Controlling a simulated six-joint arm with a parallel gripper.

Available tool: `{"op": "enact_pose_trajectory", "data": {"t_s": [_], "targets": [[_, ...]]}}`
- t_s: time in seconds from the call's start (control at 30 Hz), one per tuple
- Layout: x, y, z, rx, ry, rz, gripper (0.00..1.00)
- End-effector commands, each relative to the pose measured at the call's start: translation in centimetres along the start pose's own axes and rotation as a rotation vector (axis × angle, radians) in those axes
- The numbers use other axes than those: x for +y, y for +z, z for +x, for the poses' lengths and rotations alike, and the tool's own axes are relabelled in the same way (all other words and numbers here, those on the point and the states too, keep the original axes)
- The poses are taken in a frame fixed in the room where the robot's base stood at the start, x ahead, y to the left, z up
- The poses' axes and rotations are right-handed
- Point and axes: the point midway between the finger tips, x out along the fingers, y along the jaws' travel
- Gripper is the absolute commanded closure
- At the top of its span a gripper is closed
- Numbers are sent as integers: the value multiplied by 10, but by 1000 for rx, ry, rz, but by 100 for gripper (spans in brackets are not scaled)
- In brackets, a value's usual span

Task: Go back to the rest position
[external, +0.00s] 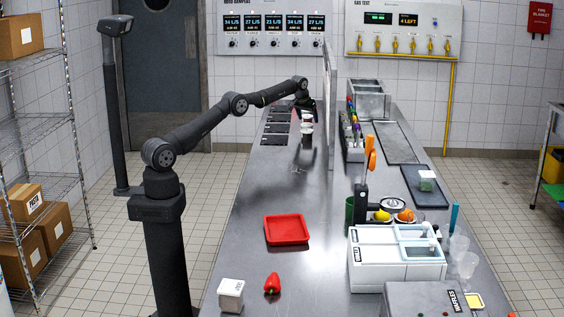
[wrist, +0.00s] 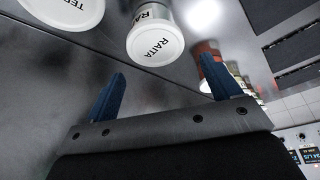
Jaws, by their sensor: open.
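My gripper (wrist: 160,92) shows in the wrist view with its two blue fingers wide apart and nothing between them. A white-lidded pot marked RAITA (wrist: 155,42) stands just beyond the fingers, apart from them. In the external view my arm stretches over the far part of the steel counter (external: 300,200), and my gripper (external: 303,104) is near a stack of white-topped pots (external: 307,126). The fingertips are too small to make out there.
A second lidded pot (wrist: 68,8) is at the wrist view's top left. A thin upright panel (external: 330,110) stands right of my gripper. Dark plates (external: 275,128) lie left of it. Nearer are a red tray (external: 287,230), a red pepper (external: 272,284) and a white box (external: 231,294).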

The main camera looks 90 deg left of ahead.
Motion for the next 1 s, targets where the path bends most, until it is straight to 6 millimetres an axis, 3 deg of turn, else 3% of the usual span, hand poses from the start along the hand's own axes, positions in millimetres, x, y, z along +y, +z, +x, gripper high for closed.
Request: {"op": "enact_pose_trajectory", "data": {"t_s": [0.67, 1.0], "targets": [[-9, -16, -131, 9, -73, -178, 18], [6, -5, -193, 3, -106, -257, 18]]}}
